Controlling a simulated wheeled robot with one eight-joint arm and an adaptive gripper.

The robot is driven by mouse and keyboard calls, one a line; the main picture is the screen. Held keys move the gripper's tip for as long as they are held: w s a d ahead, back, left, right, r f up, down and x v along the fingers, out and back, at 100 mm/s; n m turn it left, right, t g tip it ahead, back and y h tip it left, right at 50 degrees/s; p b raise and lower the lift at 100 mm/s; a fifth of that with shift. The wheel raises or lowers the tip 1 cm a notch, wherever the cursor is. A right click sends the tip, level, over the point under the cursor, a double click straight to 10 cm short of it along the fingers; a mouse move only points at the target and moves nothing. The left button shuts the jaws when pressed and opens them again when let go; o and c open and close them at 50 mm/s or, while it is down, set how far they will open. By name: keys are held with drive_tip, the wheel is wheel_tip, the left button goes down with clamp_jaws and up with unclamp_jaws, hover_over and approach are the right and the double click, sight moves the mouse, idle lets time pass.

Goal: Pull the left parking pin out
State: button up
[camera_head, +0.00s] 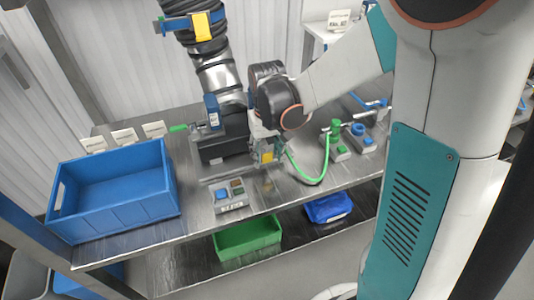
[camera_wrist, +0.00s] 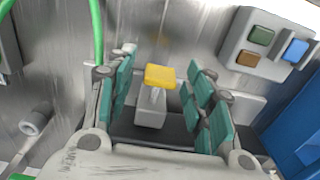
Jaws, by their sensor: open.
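A yellow-capped pin (camera_wrist: 160,76), which looks like the parking pin, stands on a small grey block in the wrist view. My gripper (camera_wrist: 158,100) is open, with its teal finger pads on either side of the pin; I see no clear contact. In the head view the yellow cap (camera_head: 267,156) shows small beside my gripper (camera_head: 262,146), close to the dark base of the machine on the steel table. My gripper partly hides the surroundings of the pin there.
A blue crate (camera_head: 115,195) stands on the left of the steel table. A button box (camera_head: 229,195) sits near the front edge. A green hose (camera_head: 315,180) loops to the right of my gripper. A green bin (camera_head: 247,237) and a blue bin (camera_head: 328,207) are on the lower shelf.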

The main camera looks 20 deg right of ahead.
clamp_jaws()
drive_tip(key=shift+s, duration=1.95)
drive_tip(key=shift+c, duration=2.3)
unclamp_jaws()
